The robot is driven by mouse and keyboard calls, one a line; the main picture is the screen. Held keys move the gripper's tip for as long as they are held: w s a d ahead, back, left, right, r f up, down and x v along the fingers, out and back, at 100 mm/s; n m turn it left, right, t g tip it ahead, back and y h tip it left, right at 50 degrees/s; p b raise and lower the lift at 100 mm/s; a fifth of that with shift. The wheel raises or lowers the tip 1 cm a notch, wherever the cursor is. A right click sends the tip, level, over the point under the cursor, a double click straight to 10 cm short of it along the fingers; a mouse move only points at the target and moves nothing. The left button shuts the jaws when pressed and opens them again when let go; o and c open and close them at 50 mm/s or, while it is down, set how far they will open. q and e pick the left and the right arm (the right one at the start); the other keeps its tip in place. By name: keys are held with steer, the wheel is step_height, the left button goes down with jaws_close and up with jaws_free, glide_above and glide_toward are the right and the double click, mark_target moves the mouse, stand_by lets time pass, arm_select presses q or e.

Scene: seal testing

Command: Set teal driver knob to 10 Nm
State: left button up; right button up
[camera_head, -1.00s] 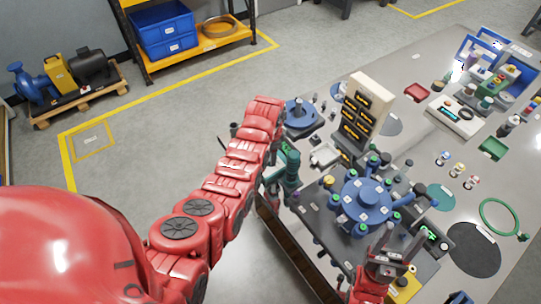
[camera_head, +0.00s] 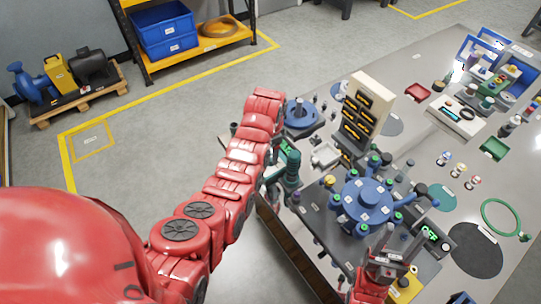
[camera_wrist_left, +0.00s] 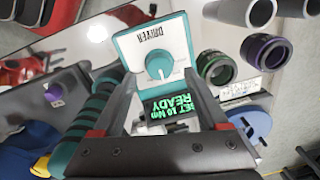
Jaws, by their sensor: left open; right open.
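The teal driver knob (camera_wrist_left: 158,66) is round with a white mark and sits on a white plate lettered DRIVER. Beside it, a lit display (camera_wrist_left: 172,112) reads SET 10 Nm READY in green, upside down in the left wrist view. My left gripper (camera_wrist_left: 160,76) is open, with one finger on each side of the knob panel; I cannot tell whether they touch it. In the head view the teal driver (camera_head: 290,166) is partly hidden by my left arm. My right gripper (camera_head: 393,238) is open and empty by the blue hub fixture.
The blue hub fixture (camera_head: 367,201) with several arms stands on a dark plate. A black and yellow labelled rack (camera_head: 356,118) stands behind it. A small unit with a green display (camera_head: 430,235) lies to the right. The bench's right side holds small parts with bare gaps.

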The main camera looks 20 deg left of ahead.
arm_select(q)
steer(key=shift+w+r+b, duration=0.1)
steer(key=shift+r+b, duration=0.25)
steer(key=shift+r, duration=0.6)
step_height(320, 180, up, 5)
steer(key=p, duration=0.2)
step_height(320, 180, up, 8)
steer(key=p, duration=0.8)
glide_above(271, 158)
steer(key=shift+s+d+f, duration=0.15)
steer(key=shift+s, duration=0.1)
steer(key=shift+f, duration=0.1)
